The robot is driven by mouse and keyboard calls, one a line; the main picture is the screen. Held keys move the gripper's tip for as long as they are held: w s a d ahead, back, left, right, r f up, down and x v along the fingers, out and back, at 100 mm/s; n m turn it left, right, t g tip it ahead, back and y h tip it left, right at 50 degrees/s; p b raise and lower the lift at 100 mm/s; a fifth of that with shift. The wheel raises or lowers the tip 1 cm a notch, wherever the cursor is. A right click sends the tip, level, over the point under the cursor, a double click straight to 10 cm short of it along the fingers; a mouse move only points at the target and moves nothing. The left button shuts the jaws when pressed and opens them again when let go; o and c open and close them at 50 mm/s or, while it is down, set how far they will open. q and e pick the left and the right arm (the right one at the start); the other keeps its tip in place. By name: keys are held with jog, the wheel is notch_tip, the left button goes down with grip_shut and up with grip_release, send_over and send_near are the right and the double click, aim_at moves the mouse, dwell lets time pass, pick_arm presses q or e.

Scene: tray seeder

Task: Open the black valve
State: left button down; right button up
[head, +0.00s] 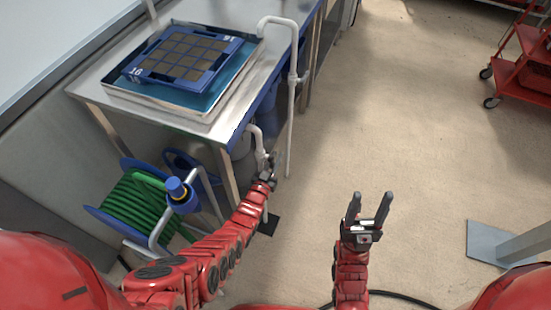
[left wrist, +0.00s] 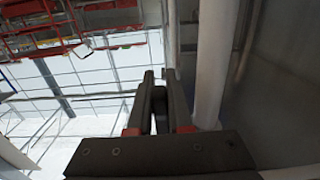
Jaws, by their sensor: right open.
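My left gripper (head: 270,163) is under the front right corner of the steel table, beside the white pipe (head: 259,145). In the left wrist view its fingers (left wrist: 159,78) are close together next to a white vertical pipe (left wrist: 212,60). A narrow dark shape shows between the fingers, and I cannot tell whether it is part of the gripper or something held. I cannot make out the black valve clearly in either view. My right gripper (head: 371,200) is open and empty above the bare floor.
The steel table (head: 160,115) bears a blue seed tray (head: 137,63) in a shallow basin. A green hose reel (head: 138,207) stands left of my left arm. A white standpipe (head: 292,110) rises along the table's right side. A red cart (head: 530,75) is far right. The middle floor is clear.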

pick_arm(q)
jog(key=p, duration=0.1)
jog(key=g+p, duration=0.1)
jog(key=p, duration=0.1)
jog(key=shift+s+a+f, duration=0.1)
jog(key=shift+s+f, duration=0.1)
jog(key=shift+s, duration=0.1)
jog(key=c, duration=1.1)
grip_release()
